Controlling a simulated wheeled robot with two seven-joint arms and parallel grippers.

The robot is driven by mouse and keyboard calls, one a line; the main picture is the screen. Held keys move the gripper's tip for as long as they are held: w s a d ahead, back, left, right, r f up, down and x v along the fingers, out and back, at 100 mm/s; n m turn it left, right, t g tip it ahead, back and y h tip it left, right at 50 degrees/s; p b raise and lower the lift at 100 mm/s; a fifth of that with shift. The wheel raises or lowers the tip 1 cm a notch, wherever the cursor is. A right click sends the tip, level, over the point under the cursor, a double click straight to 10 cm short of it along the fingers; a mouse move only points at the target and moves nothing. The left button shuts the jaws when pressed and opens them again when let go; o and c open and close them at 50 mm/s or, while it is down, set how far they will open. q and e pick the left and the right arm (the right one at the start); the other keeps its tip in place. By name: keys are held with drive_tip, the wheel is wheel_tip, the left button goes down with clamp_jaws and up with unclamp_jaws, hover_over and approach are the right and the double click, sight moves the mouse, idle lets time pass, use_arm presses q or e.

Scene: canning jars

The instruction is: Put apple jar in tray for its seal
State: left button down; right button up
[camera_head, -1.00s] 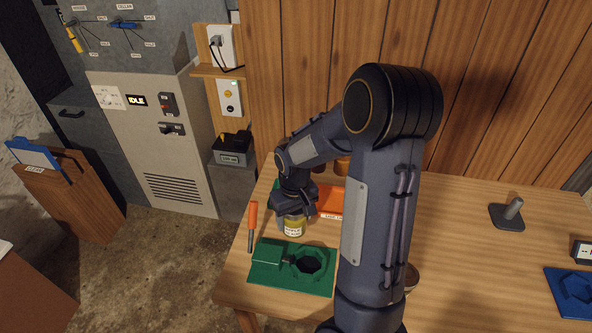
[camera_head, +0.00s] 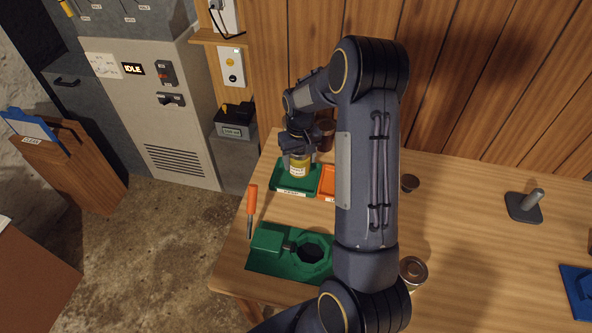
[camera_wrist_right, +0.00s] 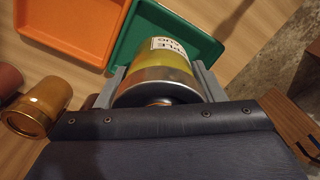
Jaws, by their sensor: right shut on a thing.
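My right gripper (camera_head: 299,148) is shut on the apple jar (camera_head: 299,166), a yellow-green jar with a metal lid and a white label. The label, partly readable as apple, shows in the right wrist view on the jar (camera_wrist_right: 172,62) between the two fingers (camera_wrist_right: 162,88). The jar is over the green tray (camera_head: 283,187); the tray also shows in the right wrist view (camera_wrist_right: 205,42). I cannot tell whether the jar touches the tray floor. My left gripper is not in view.
An orange tray (camera_head: 327,182) adjoins the green tray on the right. Dark jars (camera_head: 326,130) stand behind. A green fixture (camera_head: 268,262) with an octagonal hole and an orange-handled tool (camera_head: 252,203) are nearer the table's front left. Another lidded jar (camera_head: 413,270) is beside my arm.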

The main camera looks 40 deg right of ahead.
sight(296, 166)
drive_tip(key=shift+w+d+f, duration=0.1)
drive_tip(key=shift+w+f, duration=0.65)
drive_tip(key=shift+f, duration=0.1)
drive_tip(key=shift+w+f+b, duration=0.15)
drive_tip(key=shift+f+b, duration=0.5)
drive_tip(key=shift+f, duration=0.25)
drive_tip(key=shift+w+f+b, duration=0.1)
drive_tip(key=shift+f+b, duration=0.5)
drive_tip(key=shift+f, duration=0.3)
drive_tip(key=shift+f, duration=0.2)
drive_tip(key=o, duration=1.3)
drive_tip(key=shift+c, duration=0.2)
drive_tip(key=shift+r, duration=0.15)
